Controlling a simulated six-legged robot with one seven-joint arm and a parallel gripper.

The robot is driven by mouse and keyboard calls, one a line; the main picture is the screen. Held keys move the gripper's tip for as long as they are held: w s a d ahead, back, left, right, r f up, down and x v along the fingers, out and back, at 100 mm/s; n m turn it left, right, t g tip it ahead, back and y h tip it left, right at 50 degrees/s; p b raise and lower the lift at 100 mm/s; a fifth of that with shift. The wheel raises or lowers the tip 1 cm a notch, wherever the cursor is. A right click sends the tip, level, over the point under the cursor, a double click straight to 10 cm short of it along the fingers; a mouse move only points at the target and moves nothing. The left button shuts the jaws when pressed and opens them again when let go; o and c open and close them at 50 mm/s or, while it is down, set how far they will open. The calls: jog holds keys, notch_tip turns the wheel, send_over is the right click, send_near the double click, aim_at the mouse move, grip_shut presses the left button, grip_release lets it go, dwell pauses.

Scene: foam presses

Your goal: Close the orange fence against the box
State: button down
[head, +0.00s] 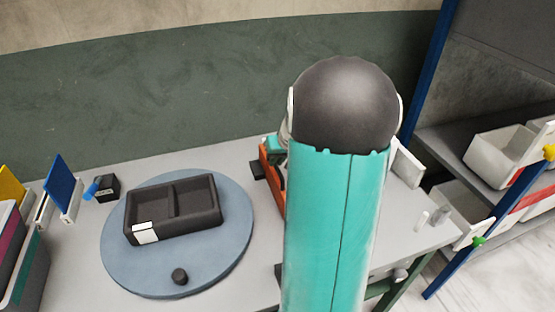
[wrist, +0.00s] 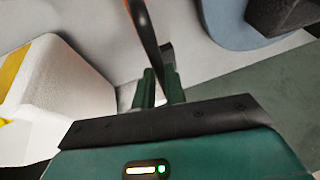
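The orange fence (head: 271,180) stands on the table right of the turntable, partly hidden behind my arm in the head view. In the wrist view the orange fence (wrist: 146,30) is seen nearly edge-on as a thin upright bar. My gripper (wrist: 160,86) has its two green fingers close together, one on each side of the fence's near end; they appear shut on it. A white box (wrist: 62,88) with a yellow stripe is left of the fence in the wrist view, with a strip of table between them. In the head view my arm hides most of this box.
A blue-grey turntable (head: 120,265) carries a dark two-compartment tray (head: 172,212) and a black knob (head: 180,276). Blue and yellow panels stand at the far left. Shelves with white bins (head: 495,160) are at the right. Table left of the fence is partly bare.

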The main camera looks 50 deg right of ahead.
jog(key=shift+d, duration=0.1)
jog(key=s+d, duration=0.3)
jog(key=d, duration=0.3)
jog(key=shift+s+d, duration=0.3)
jog(key=shift+s, duration=0.1)
jog(key=c, duration=1.5)
grip_release()
jog(key=shift+o, duration=0.2)
jog(key=shift+r, duration=0.1)
jog(key=v, duration=1.3)
jog(key=shift+s+r, duration=0.15)
jog(key=shift+r, duration=0.15)
